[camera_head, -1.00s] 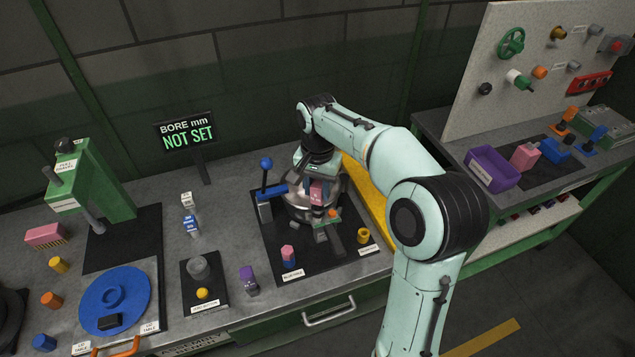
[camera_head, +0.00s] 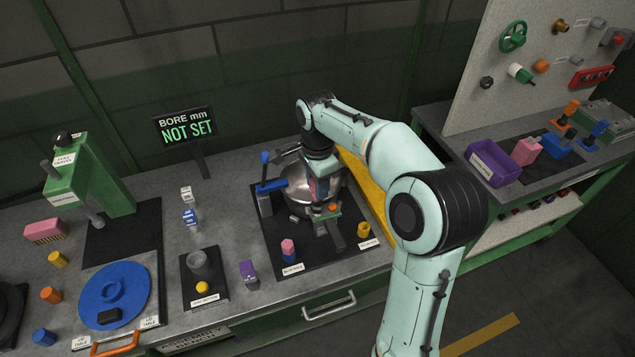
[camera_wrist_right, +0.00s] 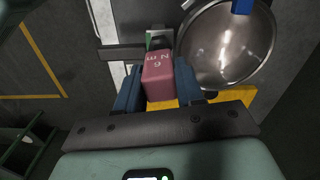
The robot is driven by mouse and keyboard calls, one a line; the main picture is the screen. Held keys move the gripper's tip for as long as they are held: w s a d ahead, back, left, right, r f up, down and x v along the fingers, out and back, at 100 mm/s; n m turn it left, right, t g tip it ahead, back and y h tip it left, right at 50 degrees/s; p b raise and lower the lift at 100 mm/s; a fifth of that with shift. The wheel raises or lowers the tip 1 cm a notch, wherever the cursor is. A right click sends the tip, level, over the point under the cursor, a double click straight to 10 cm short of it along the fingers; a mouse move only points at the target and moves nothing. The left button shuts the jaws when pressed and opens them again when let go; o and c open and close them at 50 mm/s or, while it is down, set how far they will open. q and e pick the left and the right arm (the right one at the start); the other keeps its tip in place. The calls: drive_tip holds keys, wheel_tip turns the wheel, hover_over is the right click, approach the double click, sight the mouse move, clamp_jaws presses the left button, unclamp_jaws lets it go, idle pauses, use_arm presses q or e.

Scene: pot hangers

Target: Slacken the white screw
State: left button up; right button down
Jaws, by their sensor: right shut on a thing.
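I cannot pick out a white screw with certainty. A small green-and-white fitting (camera_head: 521,73) is on the upright board at the back right. My right gripper (camera_head: 321,190) is over the dark mat on the bench, beside a round metal bowl (camera_head: 298,182). In the right wrist view, its two blue fingers (camera_wrist_right: 158,90) are shut on a dull pink block (camera_wrist_right: 158,76) with white letters on it. The bowl also shows in the right wrist view (camera_wrist_right: 222,45), right of the block. My wrist partly hides the fixture below the block. My left gripper is not in view.
A blue-handled lever (camera_head: 265,180) stands left of the bowl. A pink-topped piece (camera_head: 288,247) and a yellow piece (camera_head: 363,229) are on the mat's front part. A display (camera_head: 187,128) reads "BORE mm NOT SET". A purple bin (camera_head: 493,163) is on the right bench.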

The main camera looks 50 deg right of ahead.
drive_tip(key=m, duration=0.3)
drive_tip(key=shift+m, duration=0.4)
idle(0.4)
drive_tip(key=shift+f+b, duration=0.35)
drive_tip(key=shift+f, duration=0.6)
idle(0.4)
